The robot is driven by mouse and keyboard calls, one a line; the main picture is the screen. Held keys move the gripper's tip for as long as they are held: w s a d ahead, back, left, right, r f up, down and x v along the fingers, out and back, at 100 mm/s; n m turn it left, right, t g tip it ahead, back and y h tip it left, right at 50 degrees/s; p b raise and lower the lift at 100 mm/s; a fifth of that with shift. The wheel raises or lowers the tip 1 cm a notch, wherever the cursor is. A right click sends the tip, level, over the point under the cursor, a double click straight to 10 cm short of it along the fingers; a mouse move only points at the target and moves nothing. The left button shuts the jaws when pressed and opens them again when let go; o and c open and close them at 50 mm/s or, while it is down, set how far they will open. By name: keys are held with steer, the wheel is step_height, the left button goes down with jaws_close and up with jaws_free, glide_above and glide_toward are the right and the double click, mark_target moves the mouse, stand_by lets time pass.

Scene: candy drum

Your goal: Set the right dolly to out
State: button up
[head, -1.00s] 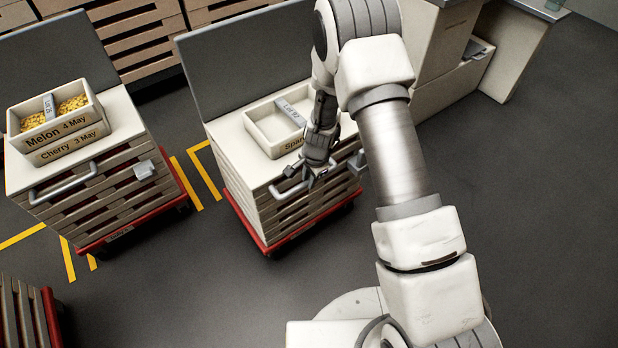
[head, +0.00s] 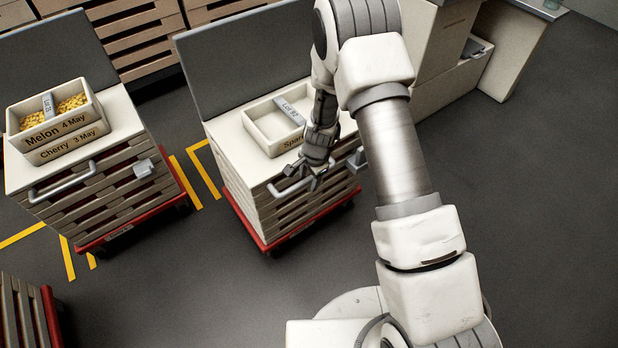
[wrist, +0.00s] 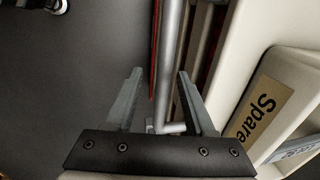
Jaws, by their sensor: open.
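The right dolly (head: 233,150) has a pale top, slatted sides and a red base. It stands in the middle of the head view, with a grey upright panel at its back. Its grey bar handle (head: 285,187) is on the front side; it also shows in the wrist view (wrist: 168,60). My gripper (head: 304,176) is open at this handle. In the wrist view my gripper (wrist: 160,74) has the bar running between its two fingers in the picture; contact cannot be told. My gripper partly hides the handle in the head view.
A grey latch-like block (head: 357,160) sits at the right dolly's front right. An open tray marked "Spare" (head: 262,137) lies on top. The left dolly (head: 120,118) carries stacked boxes of candy. Yellow floor lines (head: 204,170) run between them.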

step_height(320, 180, up, 17)
steer(key=s+d+p, duration=0.2)
steer(key=s+p, duration=0.1)
steer(key=p, duration=0.2)
steer(key=shift+w, duration=0.1)
steer(key=s+d+r+n+t, duration=0.1)
steer(key=s+d+r+n, duration=0.2)
steer(key=r, duration=0.7)
steer(key=s+d+r+n+t, duration=0.1)
steer(key=s+r+n, duration=0.25)
steer(key=r, duration=0.65)
steer(key=s+d+r+n+t+h, duration=0.1)
steer(key=s+d+r+n, duration=0.15)
steer(key=s+r, duration=0.4)
steer(key=s+d+r+n+t, duration=0.1)
steer(key=s+d+r+n, duration=0.2)
steer(key=s, duration=0.7)
step_height(320, 180, up, 15)
steer(key=p, duration=1.6)
steer(key=shift+d+m, duration=0.35)
steer(key=shift+m, duration=0.05)
steer(key=shift+w+d, duration=0.1)
